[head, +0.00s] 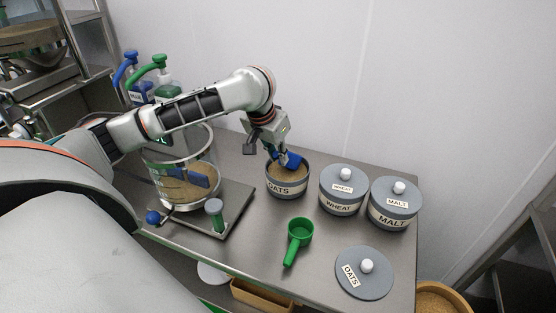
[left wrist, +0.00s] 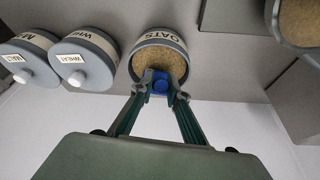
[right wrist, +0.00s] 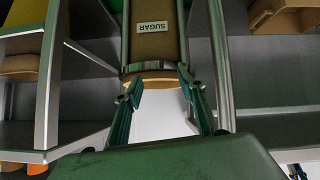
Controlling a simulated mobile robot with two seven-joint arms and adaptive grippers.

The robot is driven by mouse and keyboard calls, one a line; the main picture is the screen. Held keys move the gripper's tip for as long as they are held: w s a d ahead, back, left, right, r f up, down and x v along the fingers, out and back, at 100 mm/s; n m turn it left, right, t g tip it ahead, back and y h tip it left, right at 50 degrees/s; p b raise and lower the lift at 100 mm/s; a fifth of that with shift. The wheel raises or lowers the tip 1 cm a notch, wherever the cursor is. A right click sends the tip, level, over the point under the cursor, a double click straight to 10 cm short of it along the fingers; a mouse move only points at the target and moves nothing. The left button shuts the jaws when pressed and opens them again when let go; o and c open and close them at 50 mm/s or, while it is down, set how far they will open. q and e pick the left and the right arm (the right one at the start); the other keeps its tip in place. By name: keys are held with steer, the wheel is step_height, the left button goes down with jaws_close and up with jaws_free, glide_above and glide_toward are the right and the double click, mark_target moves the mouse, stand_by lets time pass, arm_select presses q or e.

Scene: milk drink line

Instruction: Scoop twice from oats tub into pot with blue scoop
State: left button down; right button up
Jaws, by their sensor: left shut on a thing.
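The oats tub (head: 287,189) stands open on the table, filled with tan oats; it also shows in the left wrist view (left wrist: 160,38). My left gripper (head: 281,154) is over the tub, shut on the blue scoop (head: 291,160). In the left wrist view the scoop (left wrist: 158,83) sits between the fingertips at the tub's near rim; how deep its bowl reaches is hidden. The clear pot (head: 184,165) stands to the left on a dark platform, with tan grain inside. My right gripper (right wrist: 157,92) has its fingers apart, with nothing visible gripped.
The wheat tub (head: 342,203) and malt tub (head: 389,219) stand lidded at the right. The oats lid (head: 364,285) and a green scoop (head: 299,232) lie in front. Pump bottles (head: 165,90) stand behind the pot. A sugar container (right wrist: 152,40) is beyond my right fingers.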

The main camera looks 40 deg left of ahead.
arm_select(q)
steer(key=shift+r, duration=1)
arm_select(e)
steer(key=shift+a, duration=0.15)
arm_select(q)
steer(key=shift+t+b, duration=0.3)
steer(key=shift+b, duration=0.1)
steer(key=shift+r+t, duration=0.2)
steer(key=shift+t, duration=0.1)
steer(key=shift+r+t+b, duration=0.45)
steer(key=shift+t+b, duration=0.35)
steer(key=shift+b, duration=0.4)
steer(key=shift+r+t, duration=0.2)
steer(key=shift+t, duration=0.1)
steer(key=shift+r+t+b, duration=0.45)
steer(key=shift+t+b, duration=0.25)
steer(key=shift+b, duration=0.5)
steer(key=shift+r+t+b, duration=0.7)
steer(key=shift+t+b, duration=0.5)
steer(key=shift+b, duration=0.6)
steer(key=shift+r+t+b, duration=0.3)
steer(key=shift+t+b, duration=0.1)
steer(key=shift+b, duration=0.2)
steer(key=shift+r, duration=0.2)
arm_select(e)
step_height(320, 180, down, 8)
steer(key=a, duration=0.1)
steer(key=shift+a+y, duration=0.3)
steer(key=shift+a, duration=0.1)
